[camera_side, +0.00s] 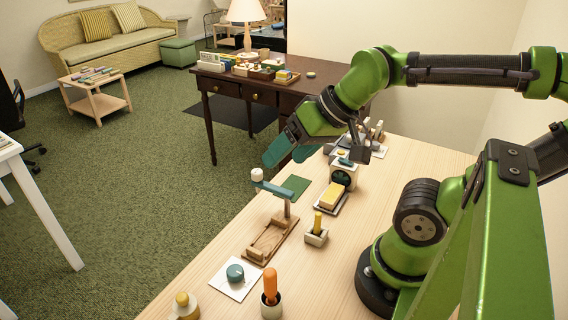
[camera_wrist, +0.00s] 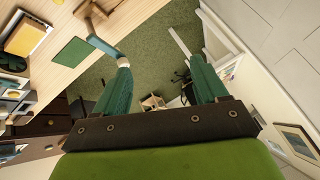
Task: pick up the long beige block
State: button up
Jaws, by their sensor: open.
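My gripper (camera_side: 287,152) has teal fingers spread apart and hangs in the air past the table's far edge, with nothing between them. In the wrist view my gripper (camera_wrist: 158,68) looks out over the floor. No block can be surely told as the long beige block. A long tan wooden tray (camera_side: 264,246) lies on the light table, with a wooden post (camera_side: 287,208) at its far end. A teal bar (camera_side: 272,187) with a white knob (camera_side: 257,174) tops the post; the bar (camera_wrist: 104,46) appears near the left finger in the wrist view.
A yellow block (camera_side: 332,195) sits on a dark tray right of a green pad (camera_side: 294,187). A dark desk (camera_side: 330,72) with several blocks and a lamp stands behind.

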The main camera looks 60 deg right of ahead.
jog(key=n+g+h, duration=0.2)
jog(key=n+g, duration=0.5)
jog(key=n, duration=1.5)
send_over(332, 193)
jog(key=f, duration=1.7)
jog(key=shift+w+d+f, duration=0.2)
jog(key=shift+w+f, duration=0.05)
jog(key=shift+f, duration=0.1)
jog(key=shift+s+a+f, duration=0.15)
jog(key=shift+f, duration=1.2)
jog(key=shift+s+a+f, duration=0.1)
jog(key=shift+f, duration=1.25)
